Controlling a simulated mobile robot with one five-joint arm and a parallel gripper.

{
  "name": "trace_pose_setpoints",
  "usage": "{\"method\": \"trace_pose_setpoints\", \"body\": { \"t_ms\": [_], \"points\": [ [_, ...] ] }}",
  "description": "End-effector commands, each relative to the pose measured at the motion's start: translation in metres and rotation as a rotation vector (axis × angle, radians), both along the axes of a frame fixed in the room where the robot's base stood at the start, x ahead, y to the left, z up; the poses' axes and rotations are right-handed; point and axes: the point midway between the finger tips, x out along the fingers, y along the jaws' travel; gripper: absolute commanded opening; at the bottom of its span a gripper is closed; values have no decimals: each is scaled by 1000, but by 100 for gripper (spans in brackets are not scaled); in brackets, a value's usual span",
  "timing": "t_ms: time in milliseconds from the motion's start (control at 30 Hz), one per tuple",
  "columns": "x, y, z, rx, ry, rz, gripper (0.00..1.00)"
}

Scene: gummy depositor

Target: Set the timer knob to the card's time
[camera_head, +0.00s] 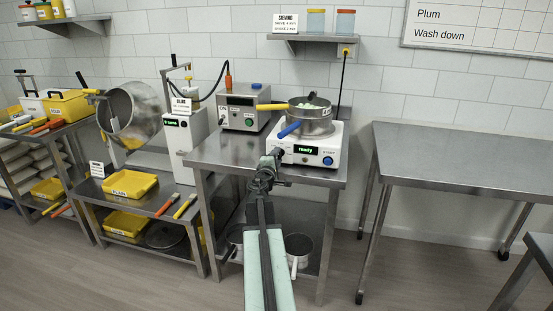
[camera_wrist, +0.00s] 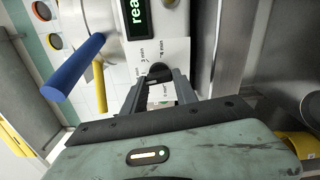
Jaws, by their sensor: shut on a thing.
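The white sieve shaker (camera_head: 330,143) stands on the steel table, its green display (camera_head: 304,150) reading "ready". Its dark timer knob (camera_wrist: 160,70) sits on the front face, with minute marks around it in the wrist view. My gripper (camera_head: 275,157) is at the left of the shaker's front; in the wrist view my gripper (camera_wrist: 159,84) has its fingers shut on the knob's sides. The knob's pointer cannot be made out. The card (camera_head: 285,23) on the wall shelf is headed "SIEVING"; its smaller lines are hard to read.
A blue knob (camera_head: 327,160) is right of the display. A grey box (camera_head: 243,107) stands behind. The right table (camera_head: 465,155) is bare.

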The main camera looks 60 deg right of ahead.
Motion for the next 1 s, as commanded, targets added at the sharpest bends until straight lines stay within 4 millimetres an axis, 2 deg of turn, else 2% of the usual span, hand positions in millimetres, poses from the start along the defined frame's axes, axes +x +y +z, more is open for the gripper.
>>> {"method": "trace_pose_setpoints", "body": {
  "t_ms": [333, 833, 867, 933, 1000],
  "points": [
    [-1, -2, 1, 35, -116, -4, 0],
    [-1, -2, 1, 40, -132, -4, 0],
    [-1, -2, 1, 40, -132, -4, 37],
    [-1, -2, 1, 40, -132, -3, 56],
    [-1, -1, 1, 41, -133, -3, 56]
  ]
}}
